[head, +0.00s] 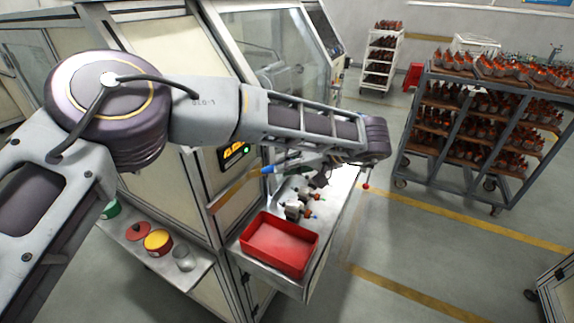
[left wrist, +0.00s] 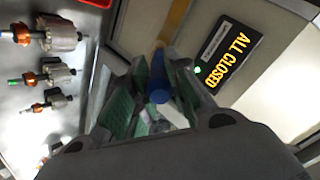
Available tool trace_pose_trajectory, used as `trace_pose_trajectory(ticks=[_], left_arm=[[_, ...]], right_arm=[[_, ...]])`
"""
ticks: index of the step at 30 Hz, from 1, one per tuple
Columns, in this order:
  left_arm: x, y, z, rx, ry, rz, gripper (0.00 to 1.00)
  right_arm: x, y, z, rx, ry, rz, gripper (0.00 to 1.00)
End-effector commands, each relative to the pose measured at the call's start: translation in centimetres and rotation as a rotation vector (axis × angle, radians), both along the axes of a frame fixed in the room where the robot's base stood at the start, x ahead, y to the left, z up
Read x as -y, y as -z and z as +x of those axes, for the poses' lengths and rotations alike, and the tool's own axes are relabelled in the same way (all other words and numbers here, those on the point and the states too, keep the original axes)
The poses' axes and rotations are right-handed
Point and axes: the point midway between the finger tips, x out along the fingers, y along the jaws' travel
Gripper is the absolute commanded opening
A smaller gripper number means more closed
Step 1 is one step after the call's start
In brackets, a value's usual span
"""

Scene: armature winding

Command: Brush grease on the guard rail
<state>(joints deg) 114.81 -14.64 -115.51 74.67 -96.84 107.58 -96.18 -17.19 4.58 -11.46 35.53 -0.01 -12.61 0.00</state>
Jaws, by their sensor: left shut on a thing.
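My left gripper (head: 305,165) is in front of the machine, above the metal side table, and partly hidden under my forearm. In the left wrist view, its green-padded fingers (left wrist: 155,95) are shut on a brush, whose blue part (left wrist: 159,78) shows between them. The brush's blue end (head: 268,170) points left toward the machine in the head view. The tan guard rail (head: 236,188) runs along the machine front below the display, and also shows in the left wrist view (left wrist: 176,28). The brush end looks close to the rail; I cannot tell whether they touch.
A red tray (head: 280,245) and several armatures (head: 298,208) are on the side table. A low shelf holds an open yellow-topped can (head: 158,241), a red lid (head: 138,231) and a glass (head: 184,258). The display (left wrist: 222,55) reads "ALL CLOSED". A loaded rack (head: 480,125) stands at right.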

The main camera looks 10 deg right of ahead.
Motion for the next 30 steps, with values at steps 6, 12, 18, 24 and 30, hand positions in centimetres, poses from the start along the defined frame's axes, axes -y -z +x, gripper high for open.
trace_pose_trajectory(ticks=[6,12,18,24,30], left_arm=[[0.3,0.0,0.4,0.001,-0.002,0.001,0.00],[0.9,0.0,1.3,0.002,-0.002,0.001,0.00],[1.6,0.0,2.1,0.001,-0.002,0.000,0.00],[2.0,0.0,2.6,0.000,0.000,0.000,0.00],[2.0,0.0,2.6,0.000,0.000,0.000,0.00]], right_arm=[[0.0,0.0,0.0,0.000,0.000,0.000,0.41],[0.0,-0.1,0.0,0.000,0.000,0.000,0.41],[0.0,-0.1,0.0,0.000,0.000,0.000,0.41],[0.0,-0.2,0.0,0.000,0.000,0.000,0.41],[0.0,-0.2,0.0,0.000,0.000,0.000,0.41]])
